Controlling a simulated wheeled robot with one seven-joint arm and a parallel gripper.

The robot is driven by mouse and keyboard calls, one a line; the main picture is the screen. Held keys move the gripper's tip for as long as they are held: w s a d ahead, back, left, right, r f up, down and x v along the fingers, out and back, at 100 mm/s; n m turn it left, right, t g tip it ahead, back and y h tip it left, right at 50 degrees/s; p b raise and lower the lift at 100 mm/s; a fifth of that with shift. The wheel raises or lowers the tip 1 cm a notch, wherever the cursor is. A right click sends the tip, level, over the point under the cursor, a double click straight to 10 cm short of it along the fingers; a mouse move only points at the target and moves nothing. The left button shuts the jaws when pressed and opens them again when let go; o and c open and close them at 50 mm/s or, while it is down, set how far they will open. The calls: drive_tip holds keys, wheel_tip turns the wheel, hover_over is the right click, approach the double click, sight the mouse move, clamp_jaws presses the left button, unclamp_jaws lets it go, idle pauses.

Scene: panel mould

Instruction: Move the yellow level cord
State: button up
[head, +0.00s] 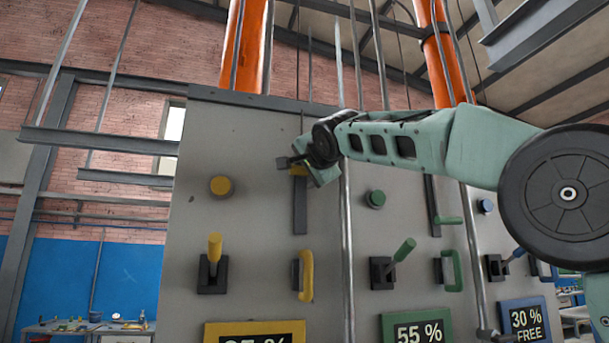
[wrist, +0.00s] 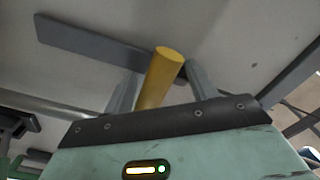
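The yellow level cord appears as a short yellow bar (head: 299,170) at the upper end of a dark vertical strip on the grey panel, partly hidden by my gripper in the head view. In the wrist view the yellow bar (wrist: 160,78) stands between my two fingers, slanted relative to them. My gripper (head: 292,162) is at the bar; its fingers (wrist: 162,85) are apart, with a gap showing on the left of the bar and lower on its right. Whether the right fingertip touches the bar is unclear.
On the grey panel (head: 240,140) are a yellow knob (head: 221,186), a yellow lever (head: 215,248) and a yellow pull handle (head: 306,275) below my gripper. A metal pipe (head: 347,230) runs just right of the strip (head: 300,215). Green controls (head: 375,199) lie further right.

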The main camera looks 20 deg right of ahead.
drive_tip(key=shift+f, duration=0.1)
drive_tip(key=shift+s, duration=0.15)
drive_tip(key=s+b, duration=0.9)
drive_tip(key=s, duration=0.8)
